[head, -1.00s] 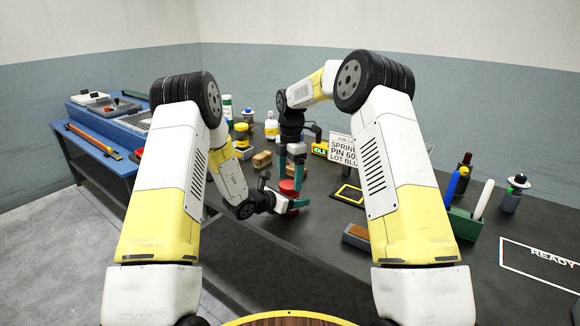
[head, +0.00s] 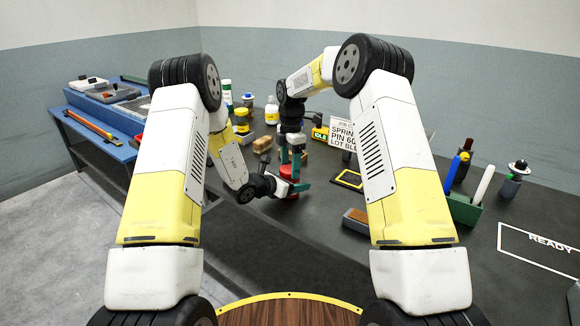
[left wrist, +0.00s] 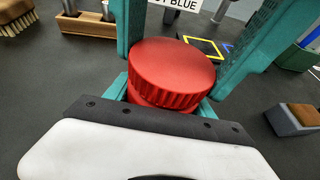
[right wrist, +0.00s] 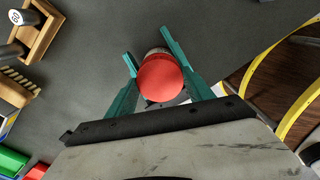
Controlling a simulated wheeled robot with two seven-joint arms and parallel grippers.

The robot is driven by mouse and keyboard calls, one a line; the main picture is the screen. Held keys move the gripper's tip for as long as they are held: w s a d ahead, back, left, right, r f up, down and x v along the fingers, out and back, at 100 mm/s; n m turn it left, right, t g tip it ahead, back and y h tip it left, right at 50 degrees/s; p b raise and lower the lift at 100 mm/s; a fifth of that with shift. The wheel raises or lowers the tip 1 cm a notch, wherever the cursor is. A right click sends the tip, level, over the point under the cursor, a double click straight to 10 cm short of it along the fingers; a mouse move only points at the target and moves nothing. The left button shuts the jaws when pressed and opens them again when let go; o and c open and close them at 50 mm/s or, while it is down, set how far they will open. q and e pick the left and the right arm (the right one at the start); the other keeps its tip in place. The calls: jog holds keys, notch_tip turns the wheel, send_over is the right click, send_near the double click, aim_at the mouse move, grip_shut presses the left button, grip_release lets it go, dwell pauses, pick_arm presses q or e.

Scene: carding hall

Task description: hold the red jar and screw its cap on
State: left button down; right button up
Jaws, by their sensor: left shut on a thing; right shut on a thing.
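The red cap (left wrist: 172,68), round with a ridged side, sits on top of the red jar (left wrist: 139,99) in the left wrist view. The jar is mostly hidden by the cap and fingers. My left gripper (head: 290,190) comes in low from the left and is shut on the jar; its teal fingers flank the body. My right gripper (head: 291,162) points down from above and is shut on the cap, one finger on each side. The cap's smooth red top (right wrist: 160,79) shows between these fingers in the right wrist view. I cannot tell how far the threads are engaged.
A printed sign (head: 342,133) stands behind the jar, and a black-and-yellow frame (head: 349,179) lies to its right. A green pen holder (head: 464,209) and a brown-topped block (head: 355,220) are further right. Bottles and wooden blocks stand behind. A blue bench (head: 104,148) is left.

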jog(key=shift+m, duration=1.1)
jog(key=o, duration=1.5)
jog(key=shift+o, duration=0.2)
jog(key=shift+r, duration=2.25)
jog(key=shift+c, duration=0.4)
